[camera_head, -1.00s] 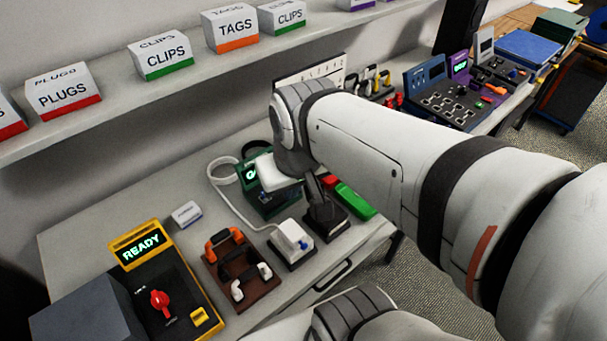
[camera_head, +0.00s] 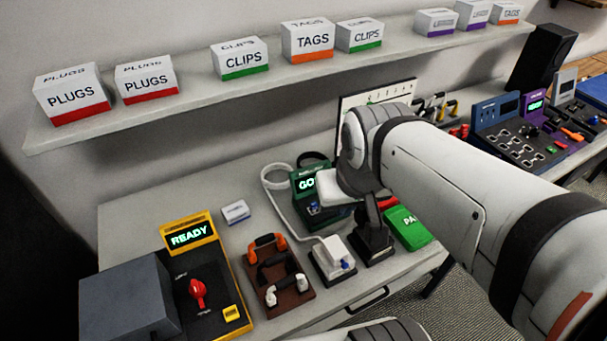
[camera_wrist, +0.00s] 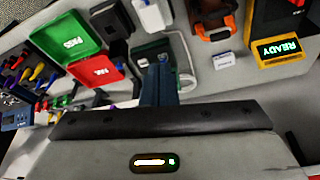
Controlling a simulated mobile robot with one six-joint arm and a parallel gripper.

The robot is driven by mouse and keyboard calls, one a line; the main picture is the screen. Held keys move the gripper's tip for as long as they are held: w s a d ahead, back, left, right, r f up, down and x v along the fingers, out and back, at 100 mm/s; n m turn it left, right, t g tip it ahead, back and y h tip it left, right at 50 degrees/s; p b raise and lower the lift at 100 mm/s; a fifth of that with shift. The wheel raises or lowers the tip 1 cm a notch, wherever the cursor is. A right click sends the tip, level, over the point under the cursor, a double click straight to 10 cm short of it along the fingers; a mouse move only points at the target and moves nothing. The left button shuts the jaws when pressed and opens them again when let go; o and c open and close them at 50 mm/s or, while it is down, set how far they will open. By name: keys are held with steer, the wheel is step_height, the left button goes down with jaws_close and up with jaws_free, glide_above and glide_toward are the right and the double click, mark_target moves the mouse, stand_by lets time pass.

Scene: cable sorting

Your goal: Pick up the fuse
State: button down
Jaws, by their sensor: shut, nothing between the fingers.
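I cannot make out a fuse for certain. A small white labelled box (camera_head: 235,212) lies on the bench behind the orange-handled rack. It also shows in the wrist view (camera_wrist: 224,60), but its lettering is too small to read. In the wrist view my gripper (camera_wrist: 160,72) is shut and empty, its dark blue fingers together. They point at the green "GO" device (camera_head: 306,187), whose middle the fingers partly hide in the wrist view.
The yellow "READY" device (camera_head: 205,300) and brown rack (camera_head: 297,303) stand left. A white block (camera_head: 333,261), a black stand (camera_head: 374,250) and a green "PASS" bin (camera_head: 409,231) stand nearby. A shelf (camera_head: 190,92) with labelled boxes runs above the bench.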

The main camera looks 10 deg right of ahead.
steer(key=c, duration=2.2)
jaws_free()
steer(key=c, duration=1.9)
jaws_free()
steer(key=shift+w+f, duration=0.15)
steer(key=shift+w, duration=0.15)
steer(key=o, duration=0.6)
steer(key=w+f+n+g+b, duration=0.1)
steer(key=w+f+b, duration=0.2)
steer(key=w, duration=0.6)
steer(key=shift+f+g, duration=0.3)
steer(key=shift+f, duration=0.65)
steer(key=n+g+b, duration=0.2)
steer(key=b, duration=0.1)
glide_above(314, 204)
steer(key=f, duration=1)
steer(key=shift+s+a+f, duration=0.1)
steer(key=shift+s+f, duration=0.1)
steer(key=shift+s, duration=0.15)
steer(key=shift+f, duration=0.85)
steer(key=shift+w+f+p, duration=0.2)
steer(key=shift+f+p, duration=0.2)
steer(key=shift+f, duration=1.05)
steer(key=shift+w+f+p, duration=0.2)
steer(key=shift+f+p, duration=0.15)
steer(key=shift+f, duration=1.1)
